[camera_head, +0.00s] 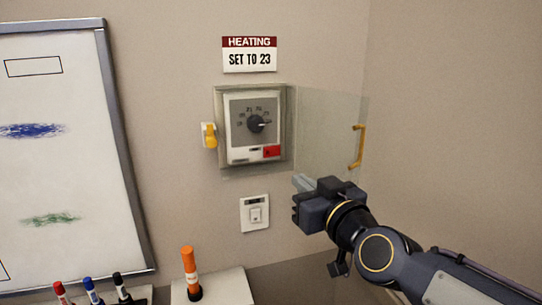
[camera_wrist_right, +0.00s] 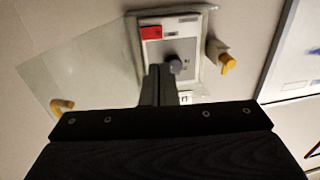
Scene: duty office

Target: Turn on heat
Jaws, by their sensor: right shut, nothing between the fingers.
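A heating thermostat (camera_head: 240,150) is on the wall, with a dark round dial (camera_head: 256,124) on its grey face and a red patch at its lower right. Its clear cover (camera_head: 325,125) stands swung open to the right, with a yellow handle (camera_head: 358,147). A sign (camera_head: 249,54) above reads "HEATING SET TO 23". My right gripper (camera_head: 302,183) is shut and empty, below and right of the thermostat. In the right wrist view the fingers (camera_wrist_right: 160,78) overlap the thermostat's lower view near the dial (camera_wrist_right: 174,65); contact cannot be told. My left gripper is not in view.
A yellow latch (camera_head: 209,135) sits at the thermostat's left side. A white wall switch (camera_head: 255,213) is below. The right wall is bare.

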